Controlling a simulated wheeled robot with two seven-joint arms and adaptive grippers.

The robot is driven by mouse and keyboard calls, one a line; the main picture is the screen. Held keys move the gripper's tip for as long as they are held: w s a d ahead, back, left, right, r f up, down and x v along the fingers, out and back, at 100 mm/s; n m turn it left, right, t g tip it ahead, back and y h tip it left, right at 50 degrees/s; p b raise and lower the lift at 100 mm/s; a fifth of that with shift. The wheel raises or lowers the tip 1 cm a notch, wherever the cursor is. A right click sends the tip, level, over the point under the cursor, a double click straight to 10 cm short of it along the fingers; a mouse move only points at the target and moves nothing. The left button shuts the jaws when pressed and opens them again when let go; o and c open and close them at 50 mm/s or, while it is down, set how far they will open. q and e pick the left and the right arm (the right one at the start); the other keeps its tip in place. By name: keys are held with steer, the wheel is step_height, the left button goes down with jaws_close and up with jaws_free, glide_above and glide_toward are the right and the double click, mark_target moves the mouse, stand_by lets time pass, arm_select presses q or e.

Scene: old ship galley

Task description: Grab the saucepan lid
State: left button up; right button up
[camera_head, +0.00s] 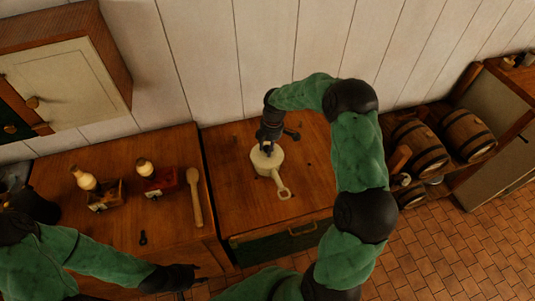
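A cream saucepan (262,170) stands on the right wooden counter, its long handle pointing toward the front right. Its lid (277,157) appears as a pale round top, partly covered by my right gripper. My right gripper (267,148) points down at the middle of the lid, at or just above its knob. The knob is hidden, and I cannot tell whether the fingers are closed on it. My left gripper (196,274) is low at the front edge of the left counter, away from the saucepan. Its fingers are too dark and small to read.
The left counter (170,222) holds a wooden spoon (195,197), a red box (163,182), a small wooden crate (107,194) and two shaker-like bottles. Barrels (467,135) lie on a rack at right. A wall cabinet (66,82) hangs at upper left. The counter around the saucepan is mostly clear.

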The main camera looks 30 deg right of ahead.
steer(key=shift+s+a+f, duration=0.1)
steer(key=shift+a+f, duration=0.05)
jaws_close()
steer(key=shift+s, duration=0.1)
